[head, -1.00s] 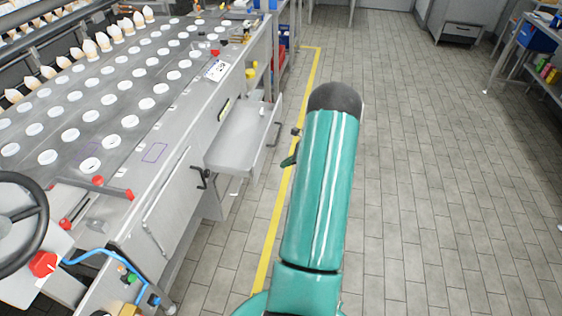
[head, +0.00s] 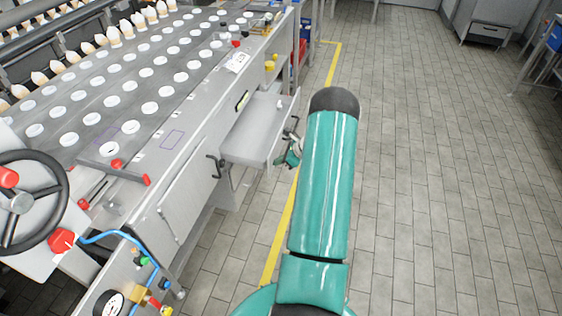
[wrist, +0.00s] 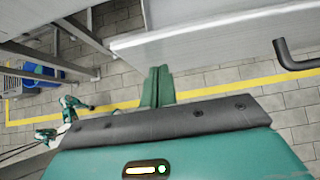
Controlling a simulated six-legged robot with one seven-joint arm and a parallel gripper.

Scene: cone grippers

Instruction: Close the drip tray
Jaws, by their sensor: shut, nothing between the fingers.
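The drip tray (head: 252,132) is a shallow grey metal tray, pulled out from the side of the long machine. A small pale thing lies near its far end. My gripper (wrist: 158,72) is shut and empty, its two green fingers side by side in the wrist view. There the tray (wrist: 205,38) shows as a pale metal edge and wall just ahead of the fingertips. In the head view part of my gripper and wrist (head: 290,150) shows at the tray's outer side; my arm hides the rest. I cannot tell whether the fingers touch the tray.
A black crank handle (head: 215,166) sticks out of the machine near the tray; a black bar (wrist: 292,58) shows at right in the wrist view. The machine top (head: 120,90) carries rows of white discs. The tiled floor (head: 430,150) to the right is open.

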